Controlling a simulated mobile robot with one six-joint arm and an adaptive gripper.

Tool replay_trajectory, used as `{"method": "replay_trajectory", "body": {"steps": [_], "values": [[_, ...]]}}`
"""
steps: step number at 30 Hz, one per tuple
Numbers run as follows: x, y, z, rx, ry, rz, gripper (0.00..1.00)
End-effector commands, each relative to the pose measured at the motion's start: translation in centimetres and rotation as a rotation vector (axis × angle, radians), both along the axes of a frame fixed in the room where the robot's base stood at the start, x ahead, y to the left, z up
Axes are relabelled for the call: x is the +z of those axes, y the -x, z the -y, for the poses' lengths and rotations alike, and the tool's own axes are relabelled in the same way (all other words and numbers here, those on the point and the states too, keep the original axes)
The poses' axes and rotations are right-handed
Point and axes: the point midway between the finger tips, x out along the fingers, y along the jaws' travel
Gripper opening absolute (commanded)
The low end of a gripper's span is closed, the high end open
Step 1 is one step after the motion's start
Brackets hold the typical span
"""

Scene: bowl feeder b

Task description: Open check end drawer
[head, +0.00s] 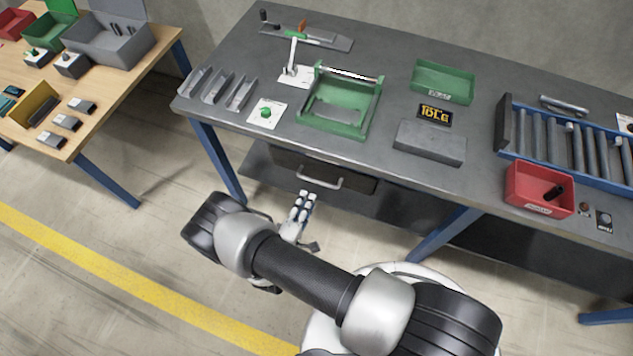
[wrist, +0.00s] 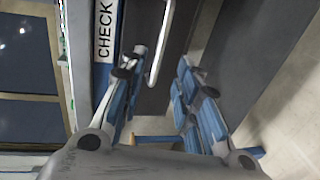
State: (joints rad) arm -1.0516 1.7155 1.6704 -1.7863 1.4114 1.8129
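The check end drawer is a dark drawer (head: 357,185) hung under the front edge of the grey workbench, with a silver bar handle (head: 320,184). It looks shut. In the wrist view a white label reading CHECK (wrist: 105,32) is beside the dark drawer front (wrist: 180,35), and the handle (wrist: 160,45) shows ahead between my fingers. My gripper (head: 305,197) is just in front of and below the handle in the head view. Its two blue-grey fingers (wrist: 157,65) are open with nothing held. Whether they touch the handle, I cannot tell.
The grey workbench (head: 385,85) carries a green fixture (head: 309,123), a green bin (head: 442,82), a grey block (head: 430,142), a red bin (head: 539,189) and a roller rack (head: 575,150). A blue bench leg (head: 216,160) stands left of the drawer. Open floor lies in front.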

Motion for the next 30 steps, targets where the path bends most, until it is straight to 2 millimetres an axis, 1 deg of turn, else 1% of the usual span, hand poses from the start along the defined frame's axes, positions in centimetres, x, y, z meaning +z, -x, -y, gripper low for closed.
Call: {"method": "replay_trajectory", "body": {"steps": [1,6,9,13,19,27,30], "values": [[-0.4,-1.1,0.7,-0.008,-0.001,0.001,0.3],[-1.1,-4.5,1.8,-0.006,-0.001,0.002,0.3],[-1.5,-6.2,2.4,-0.005,-0.001,0.001,0.3],[-1.8,-7.9,2.9,-0.004,-0.002,0.002,0.3],[-2.0,-9.0,3.3,-0.001,0.001,0.001,0.3],[-2.0,-9.1,3.3,0.0,0.0,0.001,0.3],[-2.0,-9.1,3.3,0.0,0.0,0.001,0.23]]}}
